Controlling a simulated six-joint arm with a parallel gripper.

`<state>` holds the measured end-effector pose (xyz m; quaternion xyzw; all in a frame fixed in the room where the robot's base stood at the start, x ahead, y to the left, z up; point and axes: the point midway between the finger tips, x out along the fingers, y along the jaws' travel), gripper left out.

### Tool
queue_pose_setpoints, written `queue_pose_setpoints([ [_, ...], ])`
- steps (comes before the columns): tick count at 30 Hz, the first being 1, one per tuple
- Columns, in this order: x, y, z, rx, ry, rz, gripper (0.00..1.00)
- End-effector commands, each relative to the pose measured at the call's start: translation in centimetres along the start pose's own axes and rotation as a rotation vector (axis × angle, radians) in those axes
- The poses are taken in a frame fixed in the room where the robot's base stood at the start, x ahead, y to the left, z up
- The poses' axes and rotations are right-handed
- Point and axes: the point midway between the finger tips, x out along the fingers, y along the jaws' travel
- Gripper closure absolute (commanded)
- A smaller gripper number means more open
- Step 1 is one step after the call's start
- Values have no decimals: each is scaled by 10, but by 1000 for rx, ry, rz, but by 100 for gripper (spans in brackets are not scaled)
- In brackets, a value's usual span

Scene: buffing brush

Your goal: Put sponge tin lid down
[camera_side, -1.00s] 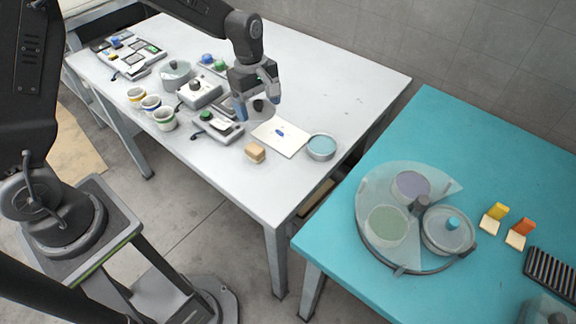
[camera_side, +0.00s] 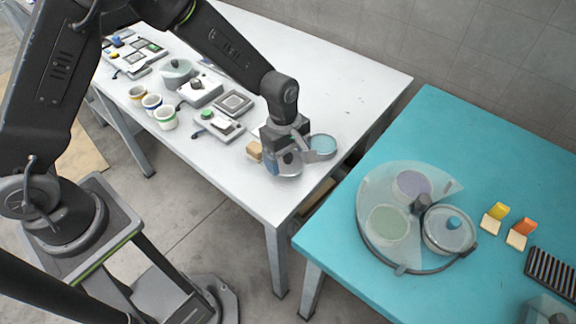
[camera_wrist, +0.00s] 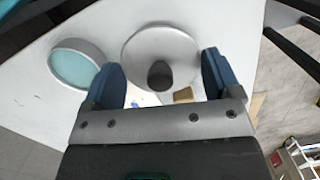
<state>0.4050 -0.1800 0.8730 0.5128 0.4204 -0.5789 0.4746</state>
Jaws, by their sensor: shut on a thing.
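The lid (camera_side: 290,170) is a round, greyish, see-through disc with a dark knob. My gripper (camera_side: 284,158) is shut on it near the front right part of the white table. In the wrist view the lid (camera_wrist: 150,42) lies between the two blue fingers of my gripper (camera_wrist: 162,82), its dark knob in the middle. The round sponge tin (camera_side: 322,146), pale blue inside, stands open just behind and right of the lid. It also shows in the wrist view (camera_wrist: 77,64), left of the lid and apart from it. I cannot tell whether the lid touches the table.
A small tan block (camera_side: 254,150) stands left of my gripper on the white table (camera_side: 330,85). A grey square tray (camera_side: 233,103), a flat device (camera_side: 217,127) and several cups stand further left. A turquoise table (camera_side: 420,125) stands right, across a gap.

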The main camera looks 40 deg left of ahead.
Motion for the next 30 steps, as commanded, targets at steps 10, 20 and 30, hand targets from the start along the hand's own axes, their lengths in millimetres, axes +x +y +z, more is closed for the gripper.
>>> queue_pose_setpoints([
  [10, 38, 0, -4, -1, 1, -3, 39],
  [20, 41, 0, -5, -1, 1, 0, 39],
  [30, 43, 0, -5, -1, 1, 0, 0],
])
